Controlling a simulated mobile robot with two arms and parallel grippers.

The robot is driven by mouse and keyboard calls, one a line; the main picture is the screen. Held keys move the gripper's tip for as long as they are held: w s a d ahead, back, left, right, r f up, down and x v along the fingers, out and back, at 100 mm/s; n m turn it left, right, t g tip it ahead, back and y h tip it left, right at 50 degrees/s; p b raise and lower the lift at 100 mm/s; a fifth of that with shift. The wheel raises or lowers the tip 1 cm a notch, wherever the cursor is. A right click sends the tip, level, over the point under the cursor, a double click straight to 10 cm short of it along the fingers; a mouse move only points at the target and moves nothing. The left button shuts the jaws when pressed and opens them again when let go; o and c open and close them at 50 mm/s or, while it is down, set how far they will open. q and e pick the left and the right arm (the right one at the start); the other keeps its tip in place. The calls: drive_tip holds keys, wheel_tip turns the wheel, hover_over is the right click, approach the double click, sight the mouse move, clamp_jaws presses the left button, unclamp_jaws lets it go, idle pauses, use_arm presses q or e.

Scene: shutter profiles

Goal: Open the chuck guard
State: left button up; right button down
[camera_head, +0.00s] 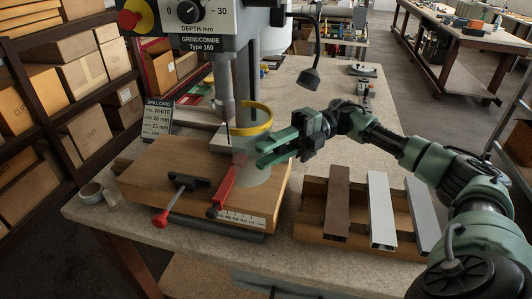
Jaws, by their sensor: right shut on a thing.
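The chuck guard (262,127) is a clear curved shield with a yellow rim, standing around the front and right of the drill spindle on the Grindcombe drill press (208,45). My right gripper (262,152), green with dark parts, reaches in from the right and is shut on the guard's right side, just below the yellow rim. The exact grip on the clear wall is hard to see. The guard's lower part shows faintly above the wooden drill table (150,180). My left gripper is not in view.
A red-handled clamp (228,187) and a second red-knobbed lever (178,200) sit on the drill table. A drill card (157,118) stands behind at left. A wooden rack (313,215) with brown, white and grey profiles lies at right. A tape roll (91,193) is at the left edge.

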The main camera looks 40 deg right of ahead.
drive_tip(key=c, duration=1.2)
unclamp_jaws()
drive_tip(key=shift+o, duration=0.2)
drive_tip(key=shift+w+d+b, duration=0.15)
drive_tip(key=shift+d+b, duration=0.5)
drive_tip(key=shift+d, duration=1.3)
drive_tip(key=shift+w+d+b, duration=0.15)
drive_tip(key=shift+d+b, duration=0.45)
drive_tip(key=shift+d, duration=1.35)
drive_tip(key=shift+f, duration=0.1)
